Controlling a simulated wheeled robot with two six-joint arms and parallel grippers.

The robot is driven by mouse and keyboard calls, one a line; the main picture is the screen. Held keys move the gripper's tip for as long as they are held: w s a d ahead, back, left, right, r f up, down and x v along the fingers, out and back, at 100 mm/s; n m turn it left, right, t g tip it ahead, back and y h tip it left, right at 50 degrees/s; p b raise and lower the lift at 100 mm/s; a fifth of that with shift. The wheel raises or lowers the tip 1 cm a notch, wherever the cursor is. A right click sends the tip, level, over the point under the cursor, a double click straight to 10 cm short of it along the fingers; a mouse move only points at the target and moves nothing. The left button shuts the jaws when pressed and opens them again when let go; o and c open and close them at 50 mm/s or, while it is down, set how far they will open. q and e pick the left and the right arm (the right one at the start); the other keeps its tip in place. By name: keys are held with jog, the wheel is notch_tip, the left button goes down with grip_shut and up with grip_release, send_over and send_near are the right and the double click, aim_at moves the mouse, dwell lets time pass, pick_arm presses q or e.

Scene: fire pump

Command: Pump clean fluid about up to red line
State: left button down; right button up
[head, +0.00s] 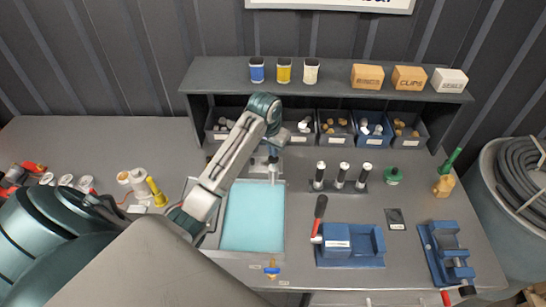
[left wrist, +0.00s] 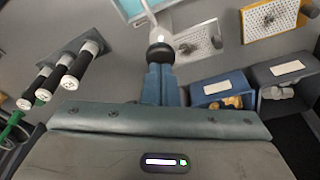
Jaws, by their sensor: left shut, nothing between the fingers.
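A tank of light blue fluid (head: 252,215) stands at the middle of the bench. A pale upright pump (head: 273,172) is at its back right corner. In the left wrist view, the pump's dark round knob (left wrist: 160,52) is directly ahead of my left gripper (left wrist: 160,68). The fingers are shut with nothing between them. Their tips look at or very close to the knob; contact is unclear. In the head view my left gripper (head: 273,151) is just above the pump, partly hidden by my wrist. I cannot make out a red line. My right gripper is out of view.
Parts bins (head: 334,127) and a shelf (head: 330,78) stand behind the pump. Black cylinders (head: 341,176), a screwdriver (head: 319,215) and blue fixtures (head: 350,246) are to the right. A yellow-handled item (head: 156,192) lies left. The bench's left rear is clear.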

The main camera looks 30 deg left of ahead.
pick_arm(q)
notch_tip(320, 180, up, 7)
jog(key=shift+f, duration=0.15)
dwell(0.4)
dwell(0.5)
